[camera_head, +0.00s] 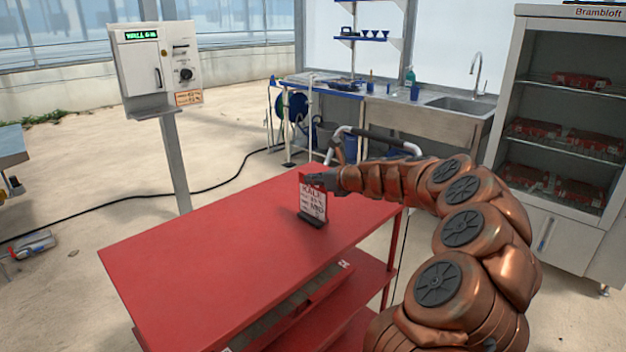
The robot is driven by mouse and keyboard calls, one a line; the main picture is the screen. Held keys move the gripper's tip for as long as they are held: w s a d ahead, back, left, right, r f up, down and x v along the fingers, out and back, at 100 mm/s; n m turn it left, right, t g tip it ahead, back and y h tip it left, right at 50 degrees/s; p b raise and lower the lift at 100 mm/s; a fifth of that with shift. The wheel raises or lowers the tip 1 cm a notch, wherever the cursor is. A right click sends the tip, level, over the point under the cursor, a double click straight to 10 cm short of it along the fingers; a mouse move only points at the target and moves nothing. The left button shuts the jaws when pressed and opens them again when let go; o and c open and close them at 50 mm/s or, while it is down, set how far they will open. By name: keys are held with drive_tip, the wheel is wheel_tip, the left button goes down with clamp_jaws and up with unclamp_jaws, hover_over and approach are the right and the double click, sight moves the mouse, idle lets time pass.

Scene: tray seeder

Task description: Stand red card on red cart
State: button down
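The red cart (210,255) stands in front of me, with a flat red top and lower shelves. A card (314,203) with a red top edge and a pale printed face stands upright in a dark base (311,220) near the far right part of the cart top. The base appears to rest on the cart top. My gripper (312,181) is at the card's upper edge, reaching in from the right. Its fingers are small and dark here, and I cannot tell whether they are closed on the card.
Most of the cart top left of the card is clear. A push handle (385,138) rises at the cart's far end. A control box (160,68) on a post stands at left. A sink counter (430,108) and a glass-front cabinet (560,130) stand behind. A cable (100,203) crosses the floor.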

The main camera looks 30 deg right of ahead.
drive_tip(key=c, duration=1.3)
unclamp_jaws()
drive_tip(key=shift+f, duration=0.1)
drive_tip(key=shift+s+d+r, duration=0.15)
drive_tip(key=shift+s+r, duration=0.1)
drive_tip(key=shift+s, duration=0.1)
drive_tip(key=v, duration=1.1)
drive_tip(key=shift+s, duration=0.1)
